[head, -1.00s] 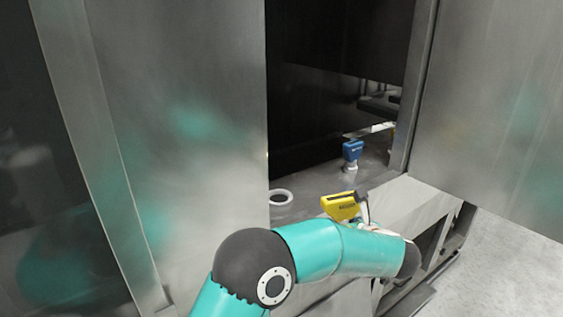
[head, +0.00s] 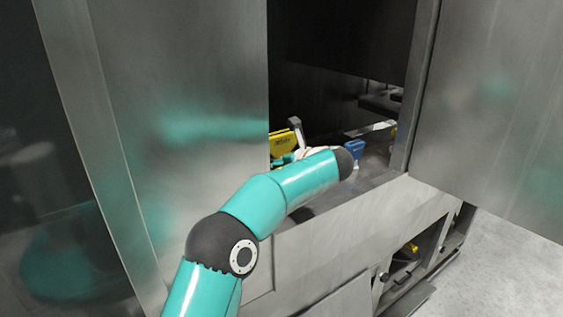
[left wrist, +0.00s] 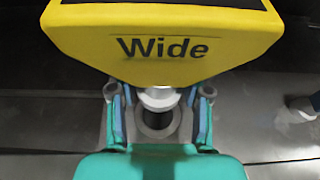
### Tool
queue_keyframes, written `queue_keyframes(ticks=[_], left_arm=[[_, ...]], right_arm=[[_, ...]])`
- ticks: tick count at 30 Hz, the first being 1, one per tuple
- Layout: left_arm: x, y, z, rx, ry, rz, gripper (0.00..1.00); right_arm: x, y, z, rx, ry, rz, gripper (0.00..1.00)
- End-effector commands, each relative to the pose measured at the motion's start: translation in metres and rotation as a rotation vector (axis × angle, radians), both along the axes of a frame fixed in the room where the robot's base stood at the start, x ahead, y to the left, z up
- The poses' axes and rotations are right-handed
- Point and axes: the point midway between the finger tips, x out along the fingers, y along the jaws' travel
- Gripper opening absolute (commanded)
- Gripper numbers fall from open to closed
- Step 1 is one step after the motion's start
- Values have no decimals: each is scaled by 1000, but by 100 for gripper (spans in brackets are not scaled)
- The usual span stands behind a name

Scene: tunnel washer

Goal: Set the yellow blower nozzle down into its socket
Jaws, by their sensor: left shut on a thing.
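The yellow blower nozzle (head: 284,143) is inside the washer opening, partly hidden by the doorway's left edge. In the left wrist view the nozzle (left wrist: 165,45) fills the top and reads "Wide". My left gripper (left wrist: 160,108) is shut on the nozzle, its blue-padded fingers either side of the pale stem. The socket (left wrist: 157,133), a grey ring around a dark hole, shows beneath the stem. The stem overlaps its far part, so I cannot tell whether it has entered. In the head view the socket is hidden behind my left arm. My right gripper is not in view.
A blue nozzle (head: 354,149) stands to the right on the same deck, partly behind my arm. Steel panels (head: 170,120) flank the opening on both sides. A yellow and black item (head: 408,250) shows in the lower bay.

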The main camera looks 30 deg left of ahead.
Motion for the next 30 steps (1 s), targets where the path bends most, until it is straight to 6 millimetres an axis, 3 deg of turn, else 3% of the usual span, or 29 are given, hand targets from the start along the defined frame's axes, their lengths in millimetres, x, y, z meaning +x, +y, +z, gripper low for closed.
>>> queue_keyframes(ticks=[30], left_arm=[[2, -3, -58, 1, -3, -5, 3]], right_arm=[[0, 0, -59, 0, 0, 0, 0]])
